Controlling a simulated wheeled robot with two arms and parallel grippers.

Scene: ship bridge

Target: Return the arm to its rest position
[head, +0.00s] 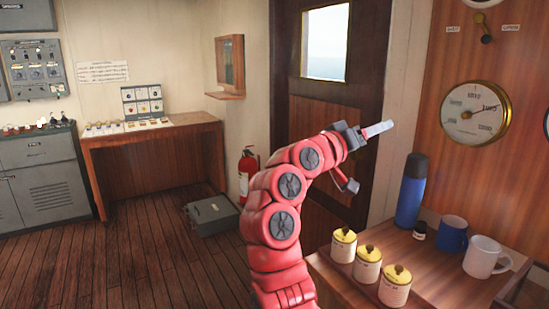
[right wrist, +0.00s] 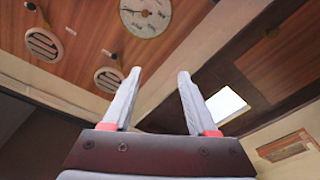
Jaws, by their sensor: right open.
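My right arm (head: 282,205) is red and rises from the bottom middle of the head view, bending over to the right at the top. My right gripper (head: 380,129) is at its end, raised in front of the dark wooden door, above and left of the blue flask. In the right wrist view the two grey fingers of this gripper (right wrist: 158,100) stand apart with nothing between them. The gripper touches nothing that I can see. My left gripper is in neither view.
A wooden counter (head: 432,262) at the right bears a blue flask (head: 411,190), a blue mug (head: 453,234), a white mug (head: 483,257), and three yellow-lidded jars (head: 367,265). A red extinguisher (head: 246,172) and grey case (head: 212,213) stand behind the arm. Floor (head: 140,255) at left is clear.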

